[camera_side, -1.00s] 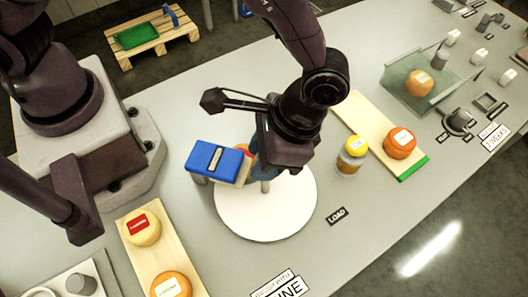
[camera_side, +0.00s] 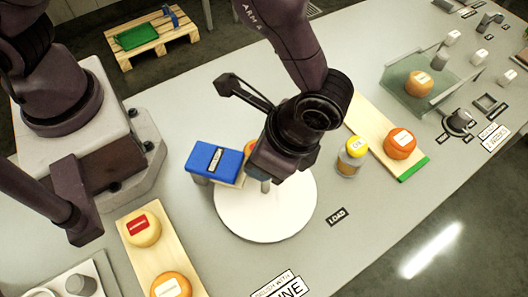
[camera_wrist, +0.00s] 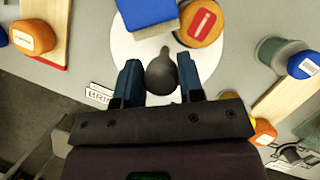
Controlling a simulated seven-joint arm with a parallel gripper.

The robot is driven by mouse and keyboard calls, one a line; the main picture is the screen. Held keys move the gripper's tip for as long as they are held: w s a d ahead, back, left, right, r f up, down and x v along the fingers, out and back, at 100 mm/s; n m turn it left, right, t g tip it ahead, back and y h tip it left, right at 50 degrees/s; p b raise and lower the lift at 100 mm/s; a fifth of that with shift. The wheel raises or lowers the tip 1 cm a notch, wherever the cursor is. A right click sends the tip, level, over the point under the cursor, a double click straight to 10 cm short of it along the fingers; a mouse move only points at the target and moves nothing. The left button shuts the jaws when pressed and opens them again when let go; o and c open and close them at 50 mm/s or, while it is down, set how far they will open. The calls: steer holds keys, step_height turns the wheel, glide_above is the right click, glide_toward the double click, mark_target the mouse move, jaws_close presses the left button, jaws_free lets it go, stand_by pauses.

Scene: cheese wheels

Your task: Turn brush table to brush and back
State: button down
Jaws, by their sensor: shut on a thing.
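The brush table is a round white turntable (camera_side: 275,222); its pale disc also shows in the wrist view (camera_wrist: 122,45). A dark grey handle (camera_wrist: 162,72) stands up on it, and my gripper (camera_wrist: 160,82) is shut on this handle, one blue finger on each side. The blue brush block (camera_side: 216,160) overhangs the disc's far left edge; it also shows at the top of the wrist view (camera_wrist: 146,12). An orange cheese wheel with a red label (camera_wrist: 201,20) sits on the disc beside the brush. In the side view the brush and my gripper mostly hide it.
A jar with a yellow lid (camera_side: 352,158) stands right of the turntable, before a board (camera_side: 368,122) bearing an orange cheese (camera_side: 400,144). A left board (camera_side: 147,262) holds two cheeses. A LOAD plate (camera_side: 337,215) lies at the disc's right. The front right table is clear.

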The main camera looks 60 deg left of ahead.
steer(key=shift+w+r+m+t+y, duration=0.1)
steer(key=shift+m+t, duration=0.35)
steer(key=shift+m, duration=0.7)
steer(key=shift+s+f+m+t+y, duration=0.1)
steer(key=shift+m+t, duration=0.3)
steer(key=shift+m, duration=0.7)
steer(key=shift+w+r+m+t+y, duration=0.1)
steer(key=shift+m+t, duration=0.35)
steer(key=shift+m, duration=0.7)
steer(key=shift+m+t, duration=1)
steer(key=shift+m, duration=1.7)
steer(key=shift+m+t, duration=0.3)
steer(key=shift+m, duration=0.5)
steer(key=c, duration=0.7)
jaws_free()
steer(key=shift+c, duration=0.2)
steer(key=v, duration=1.3)
steer(key=shift+a+h, duration=0.35)
steer(key=shift+h, duration=0.05)
steer(key=shift+r, duration=0.1)
